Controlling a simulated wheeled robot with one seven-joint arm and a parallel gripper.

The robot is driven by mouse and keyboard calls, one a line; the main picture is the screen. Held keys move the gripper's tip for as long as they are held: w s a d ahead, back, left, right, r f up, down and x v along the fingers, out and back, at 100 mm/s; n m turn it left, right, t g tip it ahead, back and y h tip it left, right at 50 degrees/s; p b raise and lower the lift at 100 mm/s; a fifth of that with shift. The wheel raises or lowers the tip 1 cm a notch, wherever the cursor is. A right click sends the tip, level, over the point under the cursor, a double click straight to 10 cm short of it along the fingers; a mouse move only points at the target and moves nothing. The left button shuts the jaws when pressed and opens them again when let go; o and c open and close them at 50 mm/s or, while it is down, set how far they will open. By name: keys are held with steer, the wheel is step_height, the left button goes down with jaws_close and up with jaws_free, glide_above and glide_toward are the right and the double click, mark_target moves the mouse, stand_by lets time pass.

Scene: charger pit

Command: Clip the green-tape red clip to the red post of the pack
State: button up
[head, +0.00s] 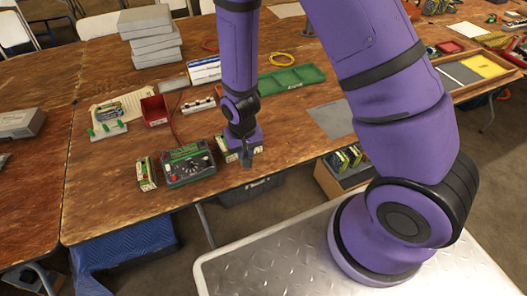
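My gripper (247,162) hangs down at the table's front edge, at the end of my purple arm. Its fingers are small and dark, and I cannot tell whether they are open or hold anything. A dark charger-like unit (187,165) with a dial and green trim sits just left of it. A small cream box (229,153) is beside and partly behind my gripper. Another small upright box (146,174) stands left of the unit. A red cable (173,124) runs back from the unit. I cannot make out the green-tape red clip, or tell which box is the pack or where a red post is.
Behind the unit are a red bin (154,110), a white rack with green pieces (108,129) and a white strip (198,105). A green tray (291,82) and stacked grey cases (152,35) lie farther back. A grey mat (331,119) lies right of my gripper.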

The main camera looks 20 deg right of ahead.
steer(key=w+a, duration=0.4)
steer(key=a, duration=0.6)
steer(key=w+a, duration=0.4)
steer(key=a, duration=0.7)
steer(key=w+a, duration=0.4)
steer(key=a, duration=0.6)
steer(key=shift+w+a, duration=0.3)
steer(key=shift+w, duration=0.05)
steer(key=shift+f, duration=0.25)
steer(key=shift+f, duration=3.25)
steer(key=shift+f, duration=0.25)
steer(key=o, duration=0.8)
steer(key=shift+o, duration=0.3)
